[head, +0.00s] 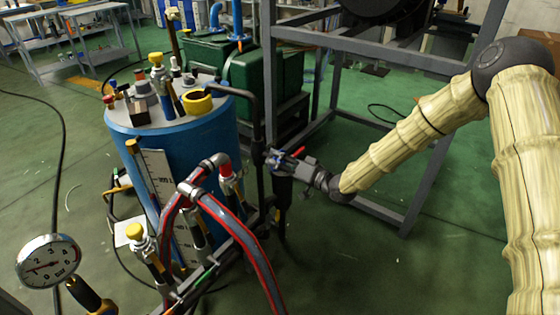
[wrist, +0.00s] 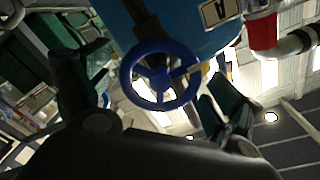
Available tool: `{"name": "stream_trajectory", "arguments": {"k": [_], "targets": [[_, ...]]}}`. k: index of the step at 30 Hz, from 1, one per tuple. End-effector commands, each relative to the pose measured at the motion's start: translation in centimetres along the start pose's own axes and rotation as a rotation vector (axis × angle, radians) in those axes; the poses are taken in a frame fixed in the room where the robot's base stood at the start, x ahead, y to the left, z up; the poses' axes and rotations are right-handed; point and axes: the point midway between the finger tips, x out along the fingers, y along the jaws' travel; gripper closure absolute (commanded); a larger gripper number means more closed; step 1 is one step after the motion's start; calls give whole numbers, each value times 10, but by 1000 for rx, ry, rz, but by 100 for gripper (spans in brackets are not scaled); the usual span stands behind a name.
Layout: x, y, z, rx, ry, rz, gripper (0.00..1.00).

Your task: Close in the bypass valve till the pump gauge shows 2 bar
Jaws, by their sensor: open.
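The pump gauge (head: 48,262) is a round white dial marked in bar at the lower left of the head view. Its red needle points left, roughly near the 1; the exact reading is too small to tell. A blue handwheel, which looks like the bypass valve (wrist: 162,77), is in the middle of the wrist view, beyond and between the fingers. My gripper (head: 276,160) is open at the pipework right of the blue tank in the head view. Its two dark fingers (wrist: 157,92) flank the wheel in the wrist view. I cannot tell whether they touch it.
The blue tank (head: 180,165) with fittings on top stands left of my gripper. Red-and-grey hoses (head: 245,238) run in front. A grey metal frame (head: 385,207) rises behind my arm. Green machinery (head: 262,82) stands at the back. The green floor at lower right is clear.

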Motion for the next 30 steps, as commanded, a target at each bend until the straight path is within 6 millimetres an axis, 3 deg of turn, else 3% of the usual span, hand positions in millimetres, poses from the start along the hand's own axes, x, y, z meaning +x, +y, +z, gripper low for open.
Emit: {"name": "stream_trajectory", "arguments": {"k": [8,21,30], "targets": [[-14,0,0,1,1,1,8],[-91,0,0,1,2,1,8],[-119,0,0,1,2,0,8]]}}
